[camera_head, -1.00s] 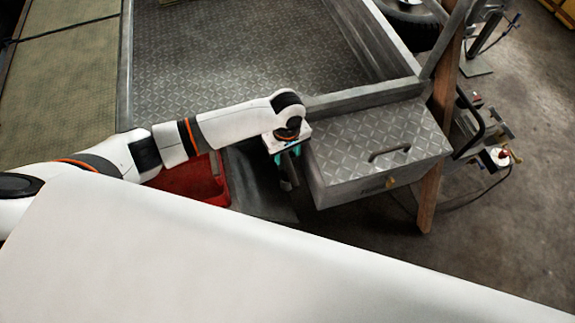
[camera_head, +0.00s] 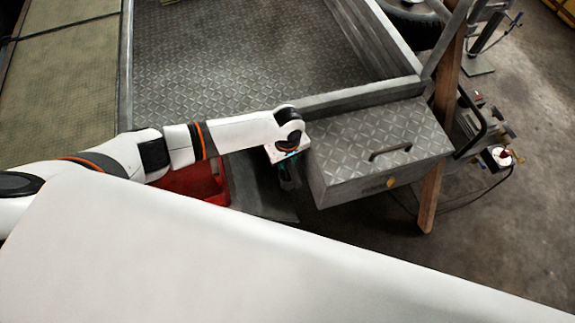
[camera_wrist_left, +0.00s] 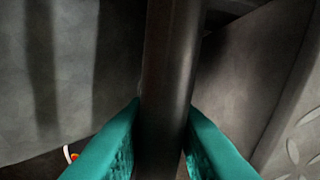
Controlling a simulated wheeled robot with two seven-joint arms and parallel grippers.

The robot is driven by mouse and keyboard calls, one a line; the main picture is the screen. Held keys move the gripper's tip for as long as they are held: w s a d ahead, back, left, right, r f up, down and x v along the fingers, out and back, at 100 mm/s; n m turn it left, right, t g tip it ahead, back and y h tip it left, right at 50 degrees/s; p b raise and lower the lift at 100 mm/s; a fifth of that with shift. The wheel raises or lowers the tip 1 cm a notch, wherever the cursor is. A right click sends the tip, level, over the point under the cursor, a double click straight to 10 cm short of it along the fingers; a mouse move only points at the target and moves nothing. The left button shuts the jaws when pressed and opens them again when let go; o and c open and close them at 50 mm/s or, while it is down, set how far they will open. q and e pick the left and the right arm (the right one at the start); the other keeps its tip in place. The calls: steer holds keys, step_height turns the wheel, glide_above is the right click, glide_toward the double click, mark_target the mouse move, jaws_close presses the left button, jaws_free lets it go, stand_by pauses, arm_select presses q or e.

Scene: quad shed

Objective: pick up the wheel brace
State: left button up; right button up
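The wheel brace shows in the left wrist view as a thick dark round bar (camera_wrist_left: 172,60) running from top to bottom. The teal fingers of my left gripper (camera_wrist_left: 165,125) lie on either side of it, with no clear gap between finger edges and bar. In the head view my left gripper (camera_head: 289,172) points down just left of the metal checker-plate box. The wrist hides most of the fingers and the brace there, so the brace's ends are not seen. My right gripper is in neither view.
The checker-plate box (camera_head: 345,148) with a handle and latch stands close on the gripper's right. A red bin (camera_head: 208,185) is to its left, under my arm. A raised metal bed (camera_head: 250,60) with a rim lies behind. A wooden post (camera_head: 432,195) stands right.

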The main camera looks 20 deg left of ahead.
arm_select(q)
jaws_close()
steer(key=shift+r, duration=0.15)
step_height(320, 180, up, 10)
steer(key=shift+f+p, duration=0.1)
steer(key=shift+p, duration=0.4)
